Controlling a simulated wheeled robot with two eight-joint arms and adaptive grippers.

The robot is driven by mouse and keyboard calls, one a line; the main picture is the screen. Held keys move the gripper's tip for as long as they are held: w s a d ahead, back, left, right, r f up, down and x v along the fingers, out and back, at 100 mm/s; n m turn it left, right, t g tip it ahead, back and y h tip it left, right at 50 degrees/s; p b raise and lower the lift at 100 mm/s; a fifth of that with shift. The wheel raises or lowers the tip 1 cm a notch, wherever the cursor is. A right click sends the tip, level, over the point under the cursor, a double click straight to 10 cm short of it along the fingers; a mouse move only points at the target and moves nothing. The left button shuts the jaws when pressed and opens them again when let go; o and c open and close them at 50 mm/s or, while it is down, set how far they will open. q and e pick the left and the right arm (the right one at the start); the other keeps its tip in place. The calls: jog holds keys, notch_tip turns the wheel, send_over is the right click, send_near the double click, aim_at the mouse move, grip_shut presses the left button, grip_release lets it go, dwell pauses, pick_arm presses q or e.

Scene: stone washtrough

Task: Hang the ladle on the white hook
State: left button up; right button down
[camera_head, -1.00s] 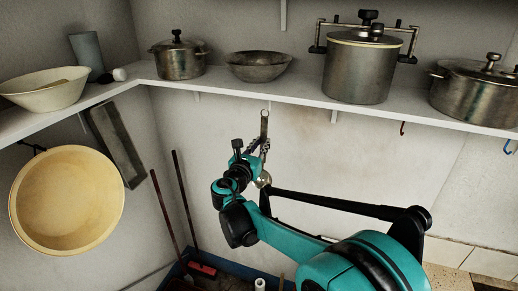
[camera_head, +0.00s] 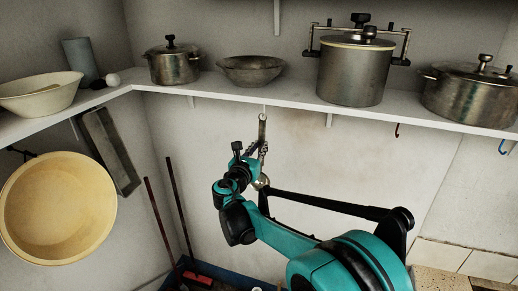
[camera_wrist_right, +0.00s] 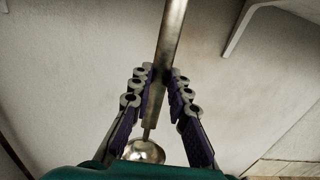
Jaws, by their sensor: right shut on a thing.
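The metal ladle (camera_head: 262,130) hangs nearly upright below the shelf edge, handle up and bowl down. My right gripper (camera_head: 259,149) is shut on its handle. In the right wrist view the handle (camera_wrist_right: 171,35) runs up between the fingers (camera_wrist_right: 160,78), and the round bowl (camera_wrist_right: 145,151) shows below them. The white hook (camera_head: 265,107) is a small pale shape under the shelf's front edge, at the top end of the handle. Whether the hook passes through the handle's hole cannot be told. My left gripper is not in view.
The white shelf (camera_head: 215,90) above carries several pots and bowls. A dark red hook (camera_head: 397,130) and a blue hook (camera_head: 503,147) are farther right under it. A yellow basin (camera_head: 58,208) hangs at left. Two long sticks (camera_head: 178,205) lean in the corner.

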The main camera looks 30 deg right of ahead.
dwell(0.3)
jog(key=c, duration=0.8)
grip_release()
jog(key=shift+o, duration=0.2)
jog(key=shift+a, duration=0.1)
jog(key=v, duration=0.7)
dwell(0.5)
jog(key=p+v, duration=0.1)
jog(key=v, duration=0.9)
dwell(0.7)
